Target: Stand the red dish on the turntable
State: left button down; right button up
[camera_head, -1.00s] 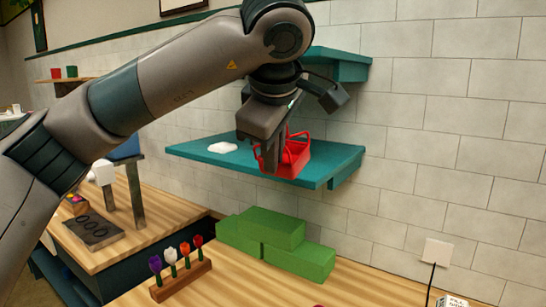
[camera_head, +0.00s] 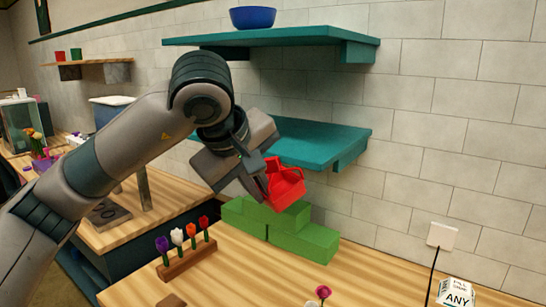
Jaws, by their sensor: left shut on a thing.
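The red dish (camera_head: 286,185) is a small open container, tilted in the air above the green blocks. My left gripper (camera_head: 262,188) is shut on its near left side and hides part of it. The dish is clear of the lower teal shelf (camera_head: 320,143), in front of and below it. I cannot make out a turntable in this view. My right gripper is not in view.
Green blocks (camera_head: 305,240) are stacked on the wooden table (camera_head: 235,280) below the dish. A wooden rack (camera_head: 187,260) with several tulips stands to their left. A white sign block (camera_head: 455,292) is at the right. A blue bowl (camera_head: 253,17) sits on the upper shelf (camera_head: 300,37).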

pick_arm(q)
jog(key=s+a+f+m+g+h, duration=0.2)
jog(key=s+a+f+m, duration=0.2)
jog(key=s+a+f, duration=0.2)
jog(key=s+a+f+m+g+h, duration=0.1)
jog(key=s+a+f+m, duration=0.4)
jog(key=a+f, duration=0.5)
notch_tip(320, 180, down, 4)
jog(key=shift+s+a+f+g+h, duration=0.15)
jog(key=shift+s+f+g+h, duration=0.05)
jog(key=shift+s+g+h, duration=0.25)
